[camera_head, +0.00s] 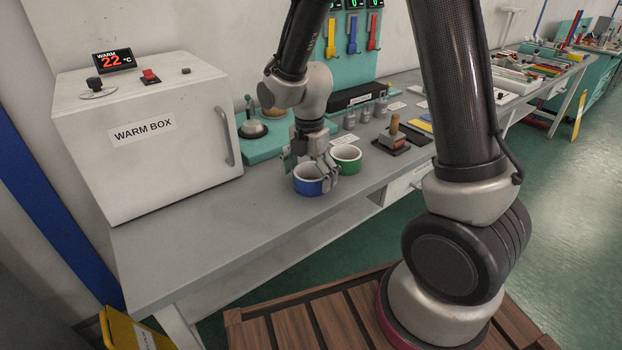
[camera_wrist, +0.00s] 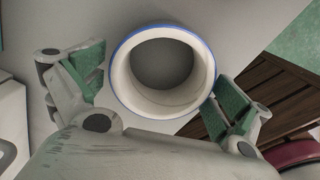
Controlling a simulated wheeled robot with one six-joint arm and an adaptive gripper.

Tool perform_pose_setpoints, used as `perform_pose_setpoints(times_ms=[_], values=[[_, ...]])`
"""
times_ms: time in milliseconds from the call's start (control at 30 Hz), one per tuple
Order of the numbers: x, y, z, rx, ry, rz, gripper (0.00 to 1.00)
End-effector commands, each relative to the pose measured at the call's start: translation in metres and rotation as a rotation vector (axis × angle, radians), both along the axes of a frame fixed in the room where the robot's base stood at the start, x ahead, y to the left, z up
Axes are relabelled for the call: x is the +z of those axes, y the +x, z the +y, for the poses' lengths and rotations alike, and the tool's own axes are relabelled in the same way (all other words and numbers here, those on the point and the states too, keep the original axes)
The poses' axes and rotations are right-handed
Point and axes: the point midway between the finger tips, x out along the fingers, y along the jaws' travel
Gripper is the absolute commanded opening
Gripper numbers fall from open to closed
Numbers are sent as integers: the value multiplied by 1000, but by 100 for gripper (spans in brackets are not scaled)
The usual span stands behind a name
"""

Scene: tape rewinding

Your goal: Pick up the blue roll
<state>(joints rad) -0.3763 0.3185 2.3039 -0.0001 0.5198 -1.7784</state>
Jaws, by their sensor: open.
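The blue roll (camera_head: 308,180) stands upright on the grey bench near its front edge, a short hollow ring with a white inside and a blue outside. In the wrist view the blue roll (camera_wrist: 117,80) is seen from above between the fingers. My gripper (camera_head: 312,165) is down at the roll, with its fingers on either side of it. In the wrist view my gripper (camera_wrist: 158,90) is open, its green pads apart; the right pad looks very near the roll's rim. Contact cannot be told.
A green roll (camera_head: 346,158) stands close to the right of the blue one. The white warm box (camera_head: 150,165) stands at left. A stamp on a dark pad (camera_head: 394,138) and grey weights (camera_head: 350,121) lie beyond. Bare bench (camera_head: 190,243) is in front of the warm box.

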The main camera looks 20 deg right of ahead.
Motion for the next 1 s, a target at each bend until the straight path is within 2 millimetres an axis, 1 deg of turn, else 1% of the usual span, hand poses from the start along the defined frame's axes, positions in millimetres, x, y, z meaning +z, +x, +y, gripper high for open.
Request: perform_pose_setpoints(times_ms=[167, 200, 267, 400, 433, 667, 767, 867, 1000], values=[[-1, 0, 0, 0, 1, -1, 100], [-1, 0, 0, 0, 1, -1, 98], [-1, 0, 0, 0, 1, -1, 87], [0, 0, 0, 0, 1, -1, 62], [0, 0, 0, 0, 1, -1, 57], [0, 0, 0, 0, 1, -1, 57], [4, 1, 0, 0, 1, -3, 57], [18, 1, 1, 0, 2, -6, 57], [48, 1, 1, 0, 2, -7, 57]])
